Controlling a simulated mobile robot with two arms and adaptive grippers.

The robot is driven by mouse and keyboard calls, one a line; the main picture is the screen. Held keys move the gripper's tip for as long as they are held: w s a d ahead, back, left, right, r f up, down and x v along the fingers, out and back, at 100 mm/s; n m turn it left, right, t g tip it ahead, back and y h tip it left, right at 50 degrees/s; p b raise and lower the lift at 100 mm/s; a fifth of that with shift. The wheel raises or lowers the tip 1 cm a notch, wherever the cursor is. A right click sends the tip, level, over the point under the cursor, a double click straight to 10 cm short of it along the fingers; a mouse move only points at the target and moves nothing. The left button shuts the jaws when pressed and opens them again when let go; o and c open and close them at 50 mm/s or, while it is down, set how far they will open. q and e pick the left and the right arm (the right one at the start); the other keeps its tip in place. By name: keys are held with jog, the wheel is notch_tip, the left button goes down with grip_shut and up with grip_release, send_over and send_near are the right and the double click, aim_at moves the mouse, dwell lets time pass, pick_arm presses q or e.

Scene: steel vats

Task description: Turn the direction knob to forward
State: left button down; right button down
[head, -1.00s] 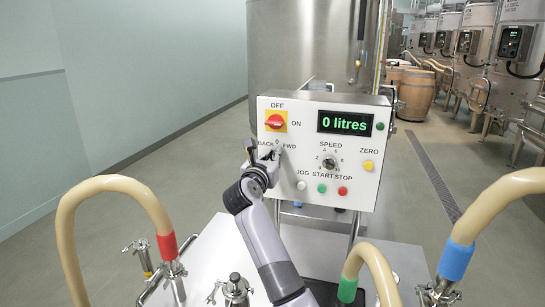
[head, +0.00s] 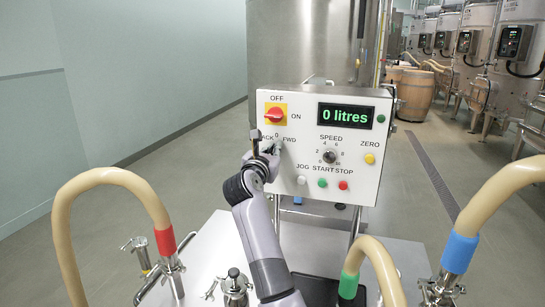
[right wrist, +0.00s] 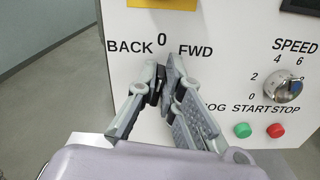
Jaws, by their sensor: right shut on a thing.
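The control panel (head: 350,190) faces me. Its direction knob, marked BACK, 0 and FWD, is mostly covered by my right gripper (head: 263,146) in the head view. In the right wrist view the dark knob (right wrist: 158,84) shows between the two fingers of the right gripper (right wrist: 162,72), below the 0 mark. The fingers are shut on it. The visible part of the knob points up, close to 0; its exact angle is hard to tell. The FWD label (right wrist: 196,50) is up and right of the fingers. My left gripper is not in view.
Above is the red OFF/ON switch (head: 275,116); right of it the display (head: 345,117) reads 0 litres. The speed knob (head: 330,157), green button (head: 322,183) and red button (head: 343,186) lie to the right. Hoses (head: 105,180) rise on both sides in front.

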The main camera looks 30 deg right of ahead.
jog(key=shift+s+d+f+m+b, duration=0.1)
jog(key=shift+m+b, duration=1.1)
jog(key=shift+b, duration=0.25)
jog(key=shift+s+d+f+m+b, duration=0.1)
jog(key=shift+m+b, duration=1.1)
jog(key=shift+b, duration=0.3)
jog(key=shift+s+d+f+m+b, duration=0.1)
jog(key=shift+m+b, duration=1.1)
jog(key=shift+b, duration=0.25)
jog(key=c, duration=1.8)
grip_release()
jog(key=shift+r, duration=0.1)
jog(key=shift+o, duration=0.4)
